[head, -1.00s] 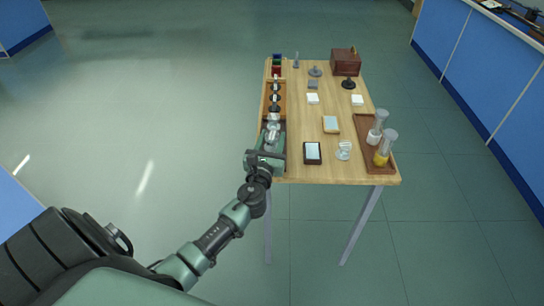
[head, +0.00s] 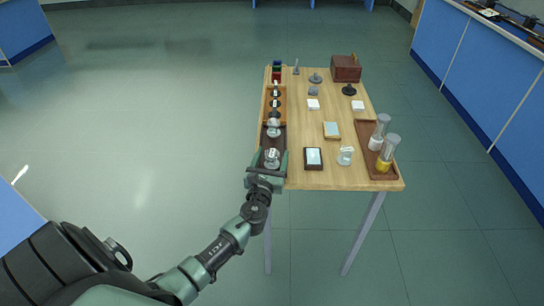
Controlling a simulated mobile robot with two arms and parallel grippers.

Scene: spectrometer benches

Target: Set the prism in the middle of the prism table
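My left gripper (head: 267,164) is at the near left corner of the wooden table (head: 297,142). Its two fingers are spread apart, with a clear glass piece (head: 272,158) showing between or just beyond them; I cannot tell whether they touch it. A second glass piece (head: 274,128) stands farther back in the same dark tray. A small grey piece (head: 313,91) sits near the back middle, in front of a round grey stand (head: 315,78). At this size I cannot tell for sure which piece is the prism or which stand is the prism table. My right gripper is not in view.
Dark-framed box (head: 313,158), glass jar (head: 345,156) and wooden block (head: 331,130) stand mid-table. A brown tray (head: 365,136) with two cylinders is at right. A brown box (head: 346,68) and black stand (head: 349,90) are at back right. Floor left is clear.

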